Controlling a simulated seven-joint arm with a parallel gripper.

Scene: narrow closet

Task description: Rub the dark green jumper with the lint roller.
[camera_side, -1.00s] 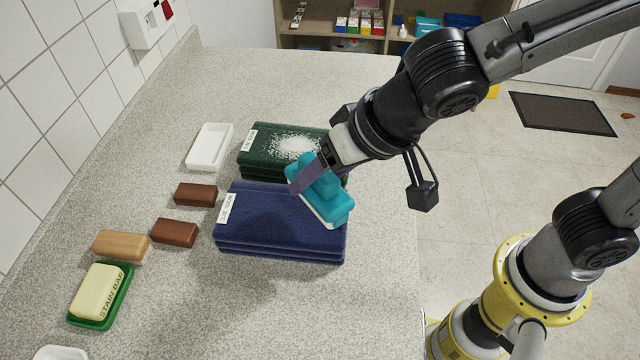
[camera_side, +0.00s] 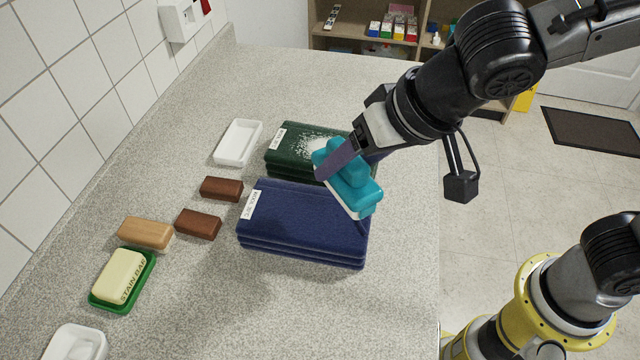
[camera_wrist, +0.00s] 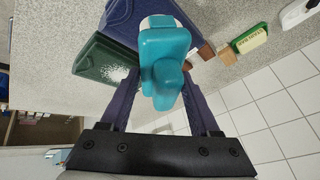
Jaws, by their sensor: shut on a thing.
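The dark green jumper (camera_side: 285,158) lies folded on the counter, with a pale label and a patch of white specks (camera_side: 322,144) on top. It also shows in the wrist view (camera_wrist: 92,62). My gripper (camera_side: 338,160) is shut on a teal tool with a white underside (camera_side: 362,190), the only thing here that could be the lint roller, though no roller shows. The tool is tilted and hides the green jumper's near right part. In the side view it overlaps the blue folded stack's far right corner. I cannot tell whether it touches either. The wrist view shows the tool (camera_wrist: 163,50) between my fingers.
The blue folded stack (camera_side: 300,225) lies just in front of the green jumper. To the left are a white tray (camera_side: 238,142), two brown blocks (camera_side: 221,188), a tan block (camera_side: 146,232) and a stain bar (camera_side: 122,276) on a green dish.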

